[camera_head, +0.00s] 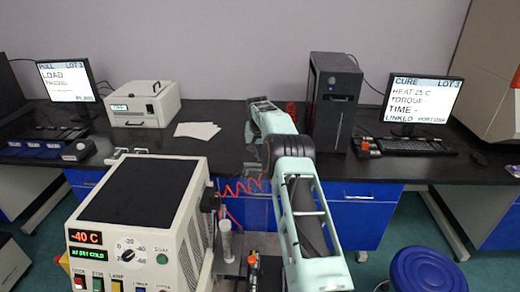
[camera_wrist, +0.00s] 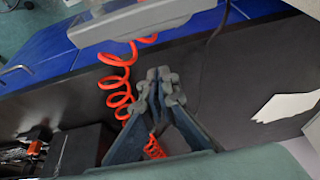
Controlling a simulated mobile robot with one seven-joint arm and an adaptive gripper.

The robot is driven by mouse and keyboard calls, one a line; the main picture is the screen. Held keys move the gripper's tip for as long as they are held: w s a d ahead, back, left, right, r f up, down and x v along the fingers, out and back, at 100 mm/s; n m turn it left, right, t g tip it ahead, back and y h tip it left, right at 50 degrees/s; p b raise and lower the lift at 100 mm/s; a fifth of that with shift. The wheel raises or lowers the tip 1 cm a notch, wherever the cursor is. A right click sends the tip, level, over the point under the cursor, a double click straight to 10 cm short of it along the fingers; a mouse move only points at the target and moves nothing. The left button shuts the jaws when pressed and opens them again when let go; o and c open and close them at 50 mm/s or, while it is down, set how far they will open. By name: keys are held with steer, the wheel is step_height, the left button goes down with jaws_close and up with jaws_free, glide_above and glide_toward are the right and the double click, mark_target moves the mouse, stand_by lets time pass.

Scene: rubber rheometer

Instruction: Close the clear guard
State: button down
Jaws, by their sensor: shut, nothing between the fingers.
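My gripper (camera_wrist: 160,76) shows in the wrist view with its dark fingers together and nothing between them. It is over the dark bench, beside a red coiled cord (camera_wrist: 117,85). A pale grey housing or bar (camera_wrist: 135,20) lies beyond the fingertips; I cannot tell whether they touch it. In the head view my arm reaches over the bench, and the fingers are not clear there. I cannot make out the clear guard for certain in either view. Faint see-through edges show near the red cord, left of my arm, but their shape and position are uncertain.
A cream cold unit (camera_head: 140,195) reading -40 C stands front left. A white box (camera_head: 142,104), paper sheets (camera_head: 197,130), a dark tower (camera_head: 335,100) and two monitors, LOAD (camera_head: 68,80) and CURE (camera_head: 422,100), occupy the bench. A blue stool (camera_head: 428,268) stands front right.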

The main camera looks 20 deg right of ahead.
steer(key=s, duration=0.1)
steer(key=s+a, duration=0.1)
steer(key=s+f+p, duration=0.1)
steer(key=shift+s+a, duration=0.15)
steer(key=shift+a, duration=0.05)
stand_by(0.4)
steer(key=shift+s+a+f+b, duration=0.1)
steer(key=shift+s+b, duration=0.05)
steer(key=shift+b, duration=0.3)
